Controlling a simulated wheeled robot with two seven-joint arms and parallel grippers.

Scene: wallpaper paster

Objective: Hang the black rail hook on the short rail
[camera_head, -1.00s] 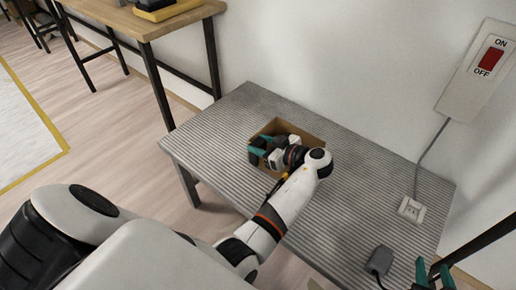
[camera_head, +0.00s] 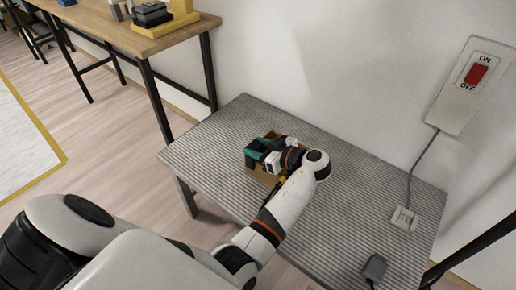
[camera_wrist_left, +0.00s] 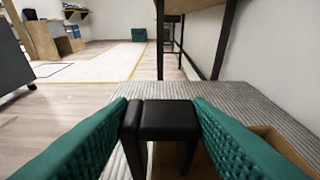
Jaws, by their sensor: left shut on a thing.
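My left gripper (camera_head: 257,154) is over an open cardboard box (camera_head: 261,180) on the ribbed grey table. In the left wrist view its teal fingers (camera_wrist_left: 162,122) are shut on a black block-like piece with legs hanging down, the black rail hook (camera_wrist_left: 167,124). The box also shows in the left wrist view (camera_wrist_left: 283,143), below and to the right of the hook. In the head view my gripper and arm hide most of the hook and box. I cannot make out the short rail. My right gripper is out of view.
The ribbed grey table (camera_head: 335,215) is mostly clear. A dark grey plug-like block (camera_head: 375,267) lies near its front right edge. A wooden workbench (camera_head: 135,35) stands at the back left.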

